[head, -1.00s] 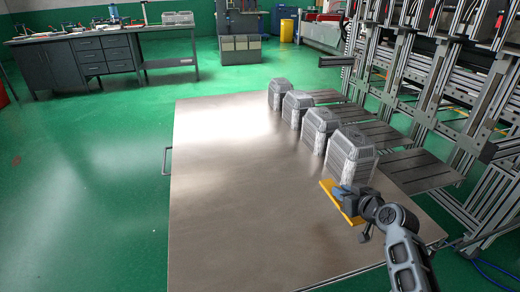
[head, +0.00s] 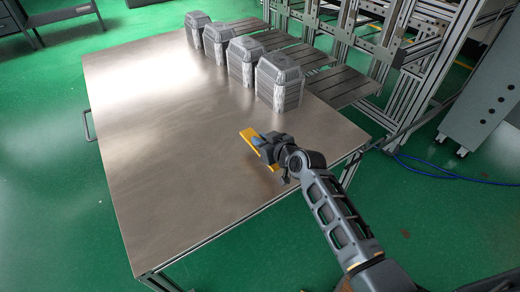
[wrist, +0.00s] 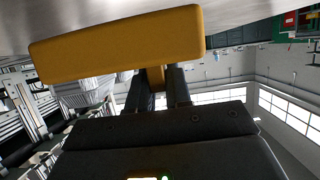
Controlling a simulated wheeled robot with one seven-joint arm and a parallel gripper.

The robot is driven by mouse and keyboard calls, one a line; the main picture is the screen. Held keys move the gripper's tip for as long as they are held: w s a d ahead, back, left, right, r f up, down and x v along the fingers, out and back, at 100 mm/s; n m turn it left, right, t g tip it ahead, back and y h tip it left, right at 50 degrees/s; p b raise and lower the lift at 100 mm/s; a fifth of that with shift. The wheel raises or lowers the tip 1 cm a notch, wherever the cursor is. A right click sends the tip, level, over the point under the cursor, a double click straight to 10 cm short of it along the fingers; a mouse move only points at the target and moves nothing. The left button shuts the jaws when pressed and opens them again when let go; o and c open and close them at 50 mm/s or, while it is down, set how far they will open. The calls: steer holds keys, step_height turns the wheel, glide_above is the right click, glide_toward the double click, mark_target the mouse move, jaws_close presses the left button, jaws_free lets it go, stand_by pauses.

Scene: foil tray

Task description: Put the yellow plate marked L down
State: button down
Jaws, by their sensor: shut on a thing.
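The yellow plate (head: 247,135) is held over the near part of the metal table (head: 165,150), just in front of the nearest grey stack. My gripper (head: 264,145) is shut on it and partly covers it. In the wrist view the plate (wrist: 115,45) spans the upper left, held between the dark fingers (wrist: 160,88), close to the table surface along the top. I cannot tell whether it touches the table. No letter L is readable on the visible side.
Several grey ribbed stacks (head: 280,84) stand in a row along the table's right side. Slotted shelves (head: 342,82) and a metal frame rack (head: 405,50) are beyond them. The table's left and middle are clear. Blue cables (head: 425,168) lie on the floor at right.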

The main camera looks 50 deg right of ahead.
steer(key=shift+a+f, duration=0.2)
steer(key=shift+a, duration=0.05)
steer(key=shift+f+b, duration=0.6)
steer(key=shift+f, duration=1.4)
steer(key=shift+f+b, duration=0.35)
steer(key=shift+b, duration=0.1)
steer(key=shift+f, duration=0.15)
